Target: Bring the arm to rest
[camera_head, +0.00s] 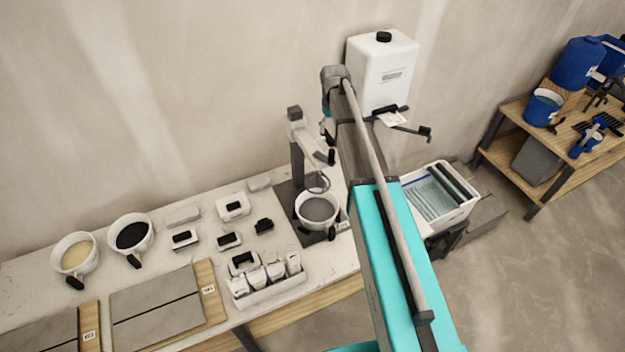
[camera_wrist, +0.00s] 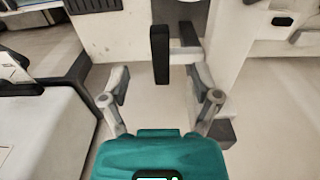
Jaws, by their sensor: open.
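My arm (camera_head: 385,230) rises from the lower right of the head view and folds at its top, near the white tank. My gripper (camera_wrist: 160,84) shows in the wrist view with its two grey fingers spread apart. A dark upright bar (camera_wrist: 160,55) appears between or beyond the fingertips; I cannot tell how far off it is, and no finger visibly closes on it. In the head view my gripper is mostly hidden behind the arm.
A white tank (camera_head: 382,72) stands behind the arm. The worktable (camera_head: 160,203) carries a grey mixing stand (camera_head: 297,145), a bucket (camera_head: 317,209), two pots, several small blocks and tiles. A white bin (camera_head: 455,210) and a wooden shelf (camera_head: 545,190) stand to the right.

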